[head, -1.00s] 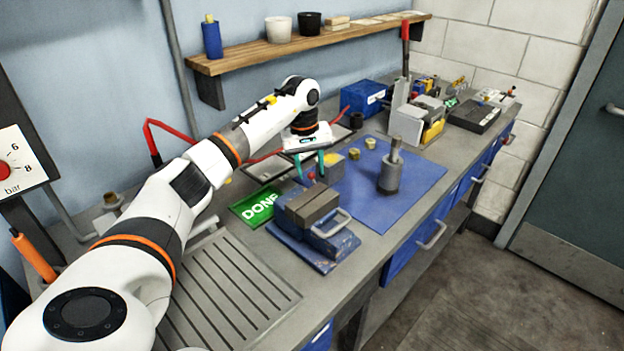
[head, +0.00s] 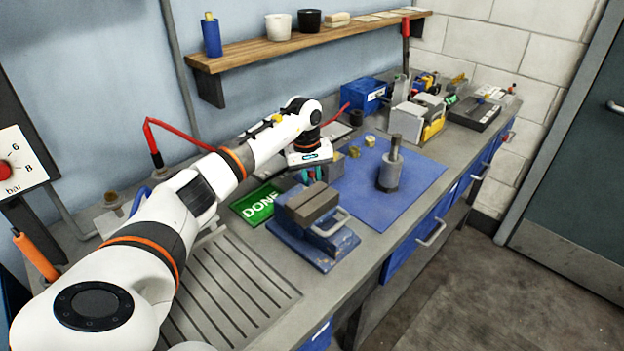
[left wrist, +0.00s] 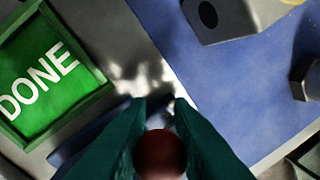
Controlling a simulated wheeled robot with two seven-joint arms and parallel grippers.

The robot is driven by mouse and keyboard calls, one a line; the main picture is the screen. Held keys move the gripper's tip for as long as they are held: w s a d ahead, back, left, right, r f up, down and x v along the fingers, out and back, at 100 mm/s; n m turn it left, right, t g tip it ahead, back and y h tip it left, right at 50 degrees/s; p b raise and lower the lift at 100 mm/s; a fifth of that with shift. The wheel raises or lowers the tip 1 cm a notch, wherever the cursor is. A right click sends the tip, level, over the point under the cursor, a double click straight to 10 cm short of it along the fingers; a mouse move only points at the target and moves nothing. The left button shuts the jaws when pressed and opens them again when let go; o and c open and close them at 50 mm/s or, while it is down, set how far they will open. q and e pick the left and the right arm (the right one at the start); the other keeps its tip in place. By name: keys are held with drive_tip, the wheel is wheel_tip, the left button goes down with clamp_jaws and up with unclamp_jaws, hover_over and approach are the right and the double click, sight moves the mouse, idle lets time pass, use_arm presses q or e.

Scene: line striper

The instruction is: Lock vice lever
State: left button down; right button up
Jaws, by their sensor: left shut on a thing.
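The vice (head: 312,204) stands on a blue base on the bench, with grey jaws and a metal loop handle at its front. My left gripper (head: 309,175) is just behind the vice, pointing down. In the left wrist view its green fingers (left wrist: 160,125) are shut on a dark red ball knob (left wrist: 160,155), seemingly the end of the vice lever. The rest of the lever is hidden by the fingers and vice. My right gripper is not in view.
A green DONE tray (head: 258,204) lies left of the vice. A blue mat (head: 420,185) to the right carries a grey cylinder with a post (head: 390,172) and small brass nuts (head: 355,152). A grey block (left wrist: 225,18) is near the gripper. The ribbed front-left bench area is clear.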

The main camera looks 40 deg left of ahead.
use_arm(q)
drive_tip(key=shift+d+r+y, duration=0.45)
drive_tip(key=shift+y, duration=0.65)
drive_tip(key=y, duration=0.1)
drive_tip(key=d+y+p, duration=0.1)
drive_tip(key=y, duration=0.1)
drive_tip(key=shift+d+r+y, duration=0.15)
drive_tip(key=shift+d+y, duration=0.15)
drive_tip(key=c, duration=1.3)
unclamp_jaws()
drive_tip(key=shift+s, duration=0.1)
drive_tip(key=b+v, duration=0.2)
drive_tip(key=v, duration=1)
drive_tip(key=shift+s, duration=0.25)
